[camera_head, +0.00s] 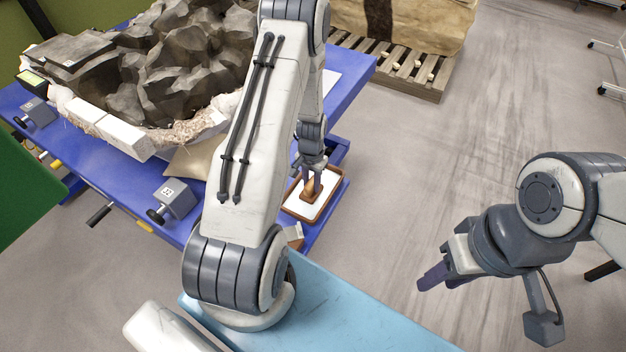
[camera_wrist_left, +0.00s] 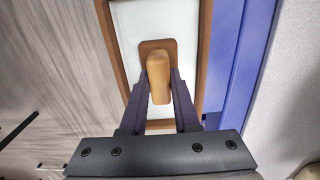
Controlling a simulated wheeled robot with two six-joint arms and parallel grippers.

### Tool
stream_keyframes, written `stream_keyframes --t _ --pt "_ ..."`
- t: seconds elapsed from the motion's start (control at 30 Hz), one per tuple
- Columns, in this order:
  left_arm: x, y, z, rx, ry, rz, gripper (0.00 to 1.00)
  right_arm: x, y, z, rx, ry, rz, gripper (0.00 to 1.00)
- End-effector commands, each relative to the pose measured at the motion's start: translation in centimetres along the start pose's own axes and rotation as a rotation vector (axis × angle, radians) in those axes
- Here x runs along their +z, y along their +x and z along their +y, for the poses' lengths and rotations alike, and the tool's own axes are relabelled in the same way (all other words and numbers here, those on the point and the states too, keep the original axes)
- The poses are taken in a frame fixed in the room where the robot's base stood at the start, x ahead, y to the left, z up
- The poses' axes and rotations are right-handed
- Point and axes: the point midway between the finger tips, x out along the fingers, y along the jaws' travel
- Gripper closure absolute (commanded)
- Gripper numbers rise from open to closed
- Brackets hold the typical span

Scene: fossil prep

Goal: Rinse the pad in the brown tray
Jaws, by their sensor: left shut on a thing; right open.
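The brown tray (camera_head: 318,211) sits at the right end of the blue table. It has a brown rim and a pale white inside, and its rim also shows in the left wrist view (camera_wrist_left: 204,50). The pad (camera_wrist_left: 146,46) is a brown block with a rounded tan wooden handle (camera_wrist_left: 158,80). My left gripper (camera_wrist_left: 160,92) is shut on the handle, with a finger on each side. In the head view the left gripper (camera_head: 313,178) points down over the tray. I cannot tell whether the pad touches the tray's bottom. My right gripper (camera_head: 430,277) is open and empty over the floor.
A large dark rock (camera_head: 195,70) in a plaster jacket fills the back of the blue table (camera_head: 110,185). Grey clamp blocks (camera_head: 178,197) stand along its edge. A wooden pallet (camera_head: 405,68) with a tan block stands behind.

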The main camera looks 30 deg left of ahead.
Motion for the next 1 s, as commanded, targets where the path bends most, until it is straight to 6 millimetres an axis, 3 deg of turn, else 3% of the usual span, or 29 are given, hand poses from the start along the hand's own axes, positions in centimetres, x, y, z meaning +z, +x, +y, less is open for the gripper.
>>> stream_keyframes --t 0.6,1.0 --pt "-1.1 0.0 0.0 0.0 -0.001 0.0 1.0 0.0 0.2 0.0 0.0 0.0 0.0 0.59" --pt "-0.3 -0.1 0.0 0.0 -0.001 -0.001 1.0 0.0 -0.1 0.0 0.0 0.0 0.0 0.59"
